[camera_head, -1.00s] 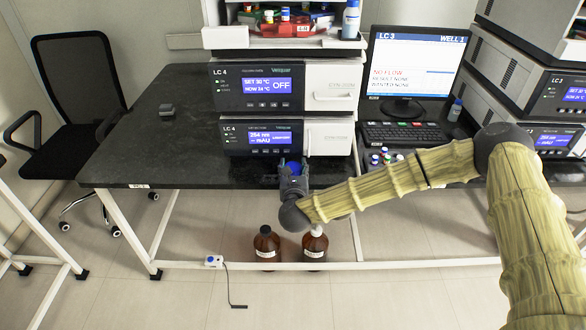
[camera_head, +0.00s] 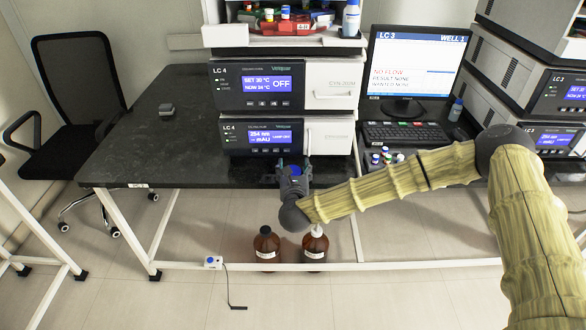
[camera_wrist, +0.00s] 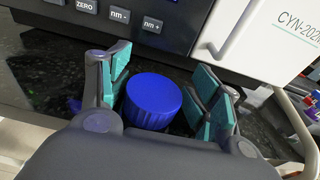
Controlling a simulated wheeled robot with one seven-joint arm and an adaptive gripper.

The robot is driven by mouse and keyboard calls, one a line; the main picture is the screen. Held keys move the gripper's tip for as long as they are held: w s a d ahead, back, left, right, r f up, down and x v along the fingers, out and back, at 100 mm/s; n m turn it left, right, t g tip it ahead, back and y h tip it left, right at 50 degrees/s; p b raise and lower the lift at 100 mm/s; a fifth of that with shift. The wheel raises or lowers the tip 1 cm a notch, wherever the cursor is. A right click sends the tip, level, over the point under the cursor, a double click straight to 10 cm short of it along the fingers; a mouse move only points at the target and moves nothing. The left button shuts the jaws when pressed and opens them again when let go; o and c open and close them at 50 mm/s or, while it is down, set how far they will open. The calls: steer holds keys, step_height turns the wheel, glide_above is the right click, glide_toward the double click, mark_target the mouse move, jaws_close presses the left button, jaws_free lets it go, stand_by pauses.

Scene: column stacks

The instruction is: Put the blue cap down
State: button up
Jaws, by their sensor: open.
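The blue cap (camera_wrist: 152,101) stands upright on the dark bench top (camera_wrist: 50,75) in the wrist view, just in front of the lower LC 4 unit. My gripper (camera_wrist: 165,100) is open, with one teal-padded finger on each side of the cap. A gap shows between the cap and the right finger; the left finger is very close, and I cannot tell whether it touches. In the head view my gripper (camera_head: 293,170) is at the bench's front edge, and only a little of the blue cap (camera_head: 296,170) shows between the fingers.
The lower LC 4 unit (camera_head: 262,138) stands right behind my gripper. Several small capped vials (camera_head: 386,157) and a keyboard (camera_head: 405,133) lie to the right. Two brown bottles (camera_head: 267,245) stand below the bench edge. The bench to the left (camera_head: 150,145) is mostly clear.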

steer(key=shift+s+f, duration=0.4)
steer(key=shift+f, duration=0.4)
steer(key=shift+r+p, duration=0.6)
steer(key=shift+p, duration=0.15)
steer(key=s+r+b, duration=0.2)
steer(key=s+r, duration=0.1)
steer(key=s, duration=0.8)
steer(key=s+f+n+g+y, duration=0.4)
steer(key=s+f+n+g, duration=0.5)
steer(key=s+f+n, duration=1.3)
steer(key=s+d+f+n+g+h, duration=0.2)
steer(key=s+d+n, duration=0.4)
steer(key=s+d, duration=0.3)
steer(key=s+d+f+n+g+h, duration=0.2)
steer(key=s+d+f+n+g, duration=0.2)
steer(key=d, duration=0.9)
steer(key=s+n+g, duration=0.1)
steer(key=s+n, duration=0.2)
steer(key=s, duration=0.2)
steer(key=shift+d+f, duration=0.3)
